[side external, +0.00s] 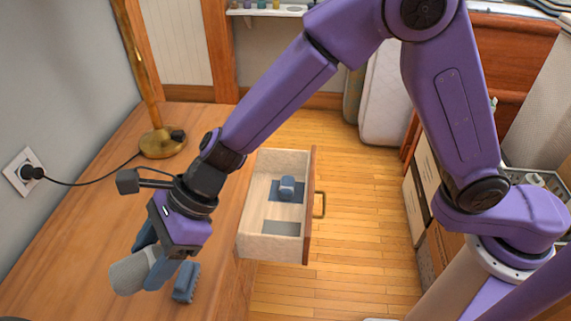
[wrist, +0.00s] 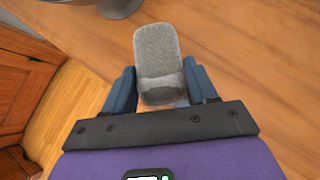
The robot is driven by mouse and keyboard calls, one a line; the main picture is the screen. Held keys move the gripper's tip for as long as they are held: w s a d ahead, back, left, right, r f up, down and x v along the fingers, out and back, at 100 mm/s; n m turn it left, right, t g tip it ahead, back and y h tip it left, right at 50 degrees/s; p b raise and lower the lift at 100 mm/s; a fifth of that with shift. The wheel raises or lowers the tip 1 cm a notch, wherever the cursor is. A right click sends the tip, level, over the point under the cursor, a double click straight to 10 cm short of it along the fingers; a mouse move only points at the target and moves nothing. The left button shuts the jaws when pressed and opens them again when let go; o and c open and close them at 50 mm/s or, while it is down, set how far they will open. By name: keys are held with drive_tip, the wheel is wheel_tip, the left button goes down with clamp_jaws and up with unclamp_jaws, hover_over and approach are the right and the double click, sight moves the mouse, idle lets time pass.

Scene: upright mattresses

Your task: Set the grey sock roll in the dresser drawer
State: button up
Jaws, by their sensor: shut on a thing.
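The grey sock roll (side external: 128,275) is a ribbed grey cylinder with rounded ends. My gripper (side external: 165,262) is shut on it, with blue fingers on either side, over the wooden dresser top at the lower left. The wrist view shows the roll (wrist: 157,55) between the fingers (wrist: 160,88), sticking out past them; its near end is shaded. I cannot tell its exact height above the wood. The dresser drawer (side external: 248,215) is pulled open, to the right of my gripper. Inside it a blue roll (side external: 287,188) sits on a dark blue patch, and a bare grey-blue patch (side external: 281,228) lies nearer the front.
The dresser top (side external: 90,235) is mostly clear. A brass lamp (side external: 162,143) stands at its back, its cord running to a wall socket (side external: 24,171). The drawer's front panel and handle (side external: 320,205) stick out over the wooden floor. Upright mattresses (side external: 385,100) lean beyond.

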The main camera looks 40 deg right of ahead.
drive_tip(key=w+d+r+m+t+h, duration=0.1)
drive_tip(key=w+d+m+t, duration=0.1)
drive_tip(key=w+d, duration=0.45)
drive_tip(key=w+d+r+m+t, duration=0.1)
drive_tip(key=w+d+r+m, duration=0.15)
drive_tip(key=d, duration=0.75)
drive_tip(key=w+d+r+m+t+h, duration=0.1)
drive_tip(key=w+d+m+t, duration=0.1)
drive_tip(key=w+d, duration=0.5)
drive_tip(key=s+d+r+m+t+h, duration=0.1)
drive_tip(key=d+m+h, duration=0.3)
drive_tip(key=d, duration=0.9)
drive_tip(key=s+d+r+m+t+h, duration=0.1)
drive_tip(key=s+d+m+h, duration=0.3)
drive_tip(key=d+m, duration=0.6)
drive_tip(key=d+t+h, duration=0.1)
drive_tip(key=d, duration=0.3)
drive_tip(key=shift+s+d+h, duration=0.15)
drive_tip(key=shift+d+h, duration=0.05)
drive_tip(key=shift+h, duration=0.1)
drive_tip(key=shift+a, duration=0.1)
